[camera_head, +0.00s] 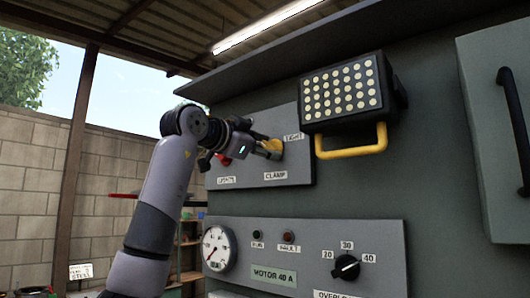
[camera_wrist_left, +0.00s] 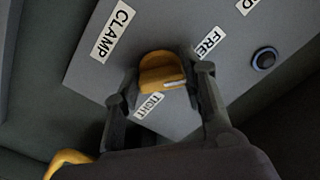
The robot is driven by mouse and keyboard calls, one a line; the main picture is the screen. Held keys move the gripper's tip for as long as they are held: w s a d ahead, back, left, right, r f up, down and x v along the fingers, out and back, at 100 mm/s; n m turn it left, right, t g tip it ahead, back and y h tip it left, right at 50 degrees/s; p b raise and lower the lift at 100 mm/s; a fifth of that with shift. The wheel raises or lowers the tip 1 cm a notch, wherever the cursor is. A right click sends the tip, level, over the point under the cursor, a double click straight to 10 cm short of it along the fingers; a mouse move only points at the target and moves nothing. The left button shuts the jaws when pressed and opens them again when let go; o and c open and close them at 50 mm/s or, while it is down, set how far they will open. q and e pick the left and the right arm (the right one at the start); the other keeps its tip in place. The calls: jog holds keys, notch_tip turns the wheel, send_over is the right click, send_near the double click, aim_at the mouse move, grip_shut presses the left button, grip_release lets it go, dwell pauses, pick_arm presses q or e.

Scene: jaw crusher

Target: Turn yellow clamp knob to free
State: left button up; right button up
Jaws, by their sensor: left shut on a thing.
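The yellow clamp knob (camera_head: 273,146) is on a grey panel (camera_head: 293,165), above the CLAMP label. My left gripper (camera_head: 262,150) reaches it from the left and is shut on it. In the left wrist view the yellow knob (camera_wrist_left: 160,68) sits between the two fingers of the left gripper (camera_wrist_left: 165,88). A pale mark shows on the knob's lower right edge, between the TIGHT label (camera_wrist_left: 149,105) and the partly covered FREE label (camera_wrist_left: 209,42). I cannot tell its exact setting. My right gripper is not in view.
A lamp (camera_head: 341,93) with a yellow handle (camera_head: 352,149) juts out right of the knob. A red control (camera_head: 223,159) is partly behind my left arm. Below is a motor panel (camera_head: 310,240) with a gauge and black dial. A cabinet door (camera_head: 488,130) is at far right.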

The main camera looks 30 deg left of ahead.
pick_arm(q)
jog(key=shift+f+n, duration=0.25)
jog(key=shift+n, duration=0.55)
jog(key=o, duration=1.2)
jog(key=shift+r, duration=0.15)
jog(key=shift+c, duration=0.2)
jog(key=shift+s, duration=0.1)
jog(key=s, duration=1.2)
jog(key=shift+a, duration=0.45)
